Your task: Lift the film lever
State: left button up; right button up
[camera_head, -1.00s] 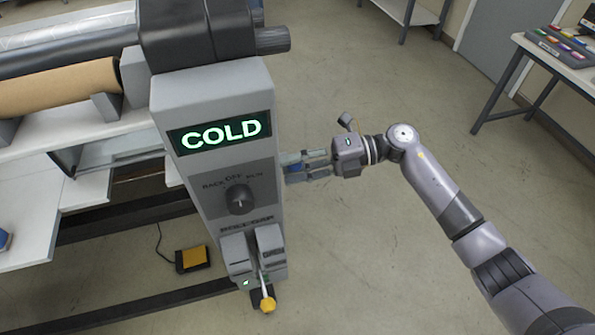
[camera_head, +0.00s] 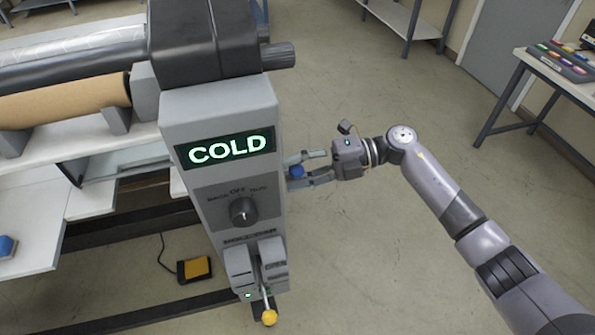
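My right gripper (camera_head: 300,170) is beside the right side of the grey machine post (camera_head: 222,185). Its two fingers are spread, one above the other, and point left toward the post. A small round blue knob (camera_head: 296,171) shows between them; it could be the film lever's end, but its shaft is hidden. I see space around the knob and cannot tell whether a finger touches it. Another lever, with a yellow knob (camera_head: 269,317), hangs from a slot low on the post and points down. My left gripper is not in view.
The post has a green COLD display (camera_head: 225,149) and a black dial (camera_head: 242,211). Film rolls (camera_head: 70,105) lie at the left. A yellow foot pedal (camera_head: 195,269) is on the floor. A table (camera_head: 566,70) stands at the upper right. Floor right of the post is clear.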

jog(key=shift+o, duration=1.2)
jog(key=shift+w+r, duration=0.15)
jog(key=shift+w, duration=0.2)
jog(key=shift+f, duration=0.2)
jog(key=shift+d, duration=0.1)
jog(key=v, duration=1.1)
jog(key=shift+d, duration=0.35)
jog(key=shift+r, duration=0.1)
